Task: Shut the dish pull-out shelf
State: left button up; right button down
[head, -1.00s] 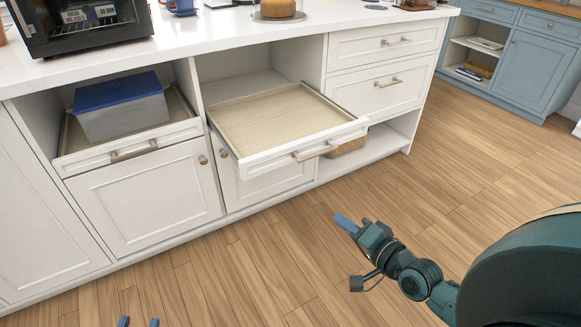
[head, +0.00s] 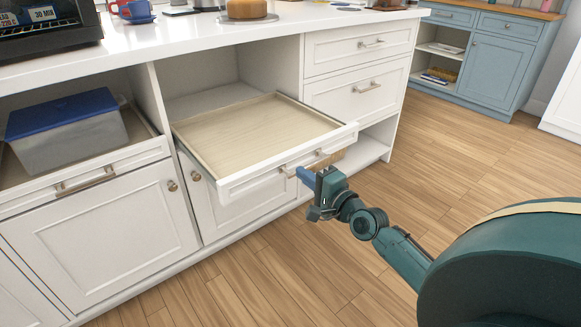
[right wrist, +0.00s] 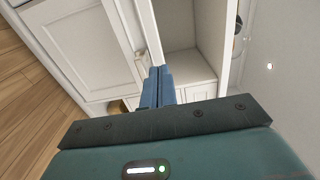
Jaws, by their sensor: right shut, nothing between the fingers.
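The pull-out shelf (head: 250,133), a white-fronted tray with an empty pale wood bottom, stands well out of the middle cabinet bay. Its front panel (head: 243,187) carries a metal bar handle (head: 318,160). My right gripper (head: 303,175) is shut and empty, with its blue fingertips at the front panel by the handle. I cannot tell whether they touch it. In the right wrist view the shut fingers (right wrist: 158,84) point toward white cabinet surfaces. My left gripper is not in view.
Left of the shelf, another pull-out holds a grey box with a blue lid (head: 68,125). Above is the white counter (head: 200,45) with a toaster oven (head: 45,25) and cups. Closed drawers (head: 358,90) are to the right. Wooden floor (head: 440,165) is clear on the right.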

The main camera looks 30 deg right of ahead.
aim_at(283, 159)
jog(key=w+b, duration=0.1)
jog(key=w, duration=0.4)
jog(key=shift+a, duration=0.2)
jog(key=shift+w, duration=0.4)
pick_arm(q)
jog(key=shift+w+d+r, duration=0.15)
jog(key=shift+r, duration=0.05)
pick_arm(e)
jog(key=shift+w, duration=0.1)
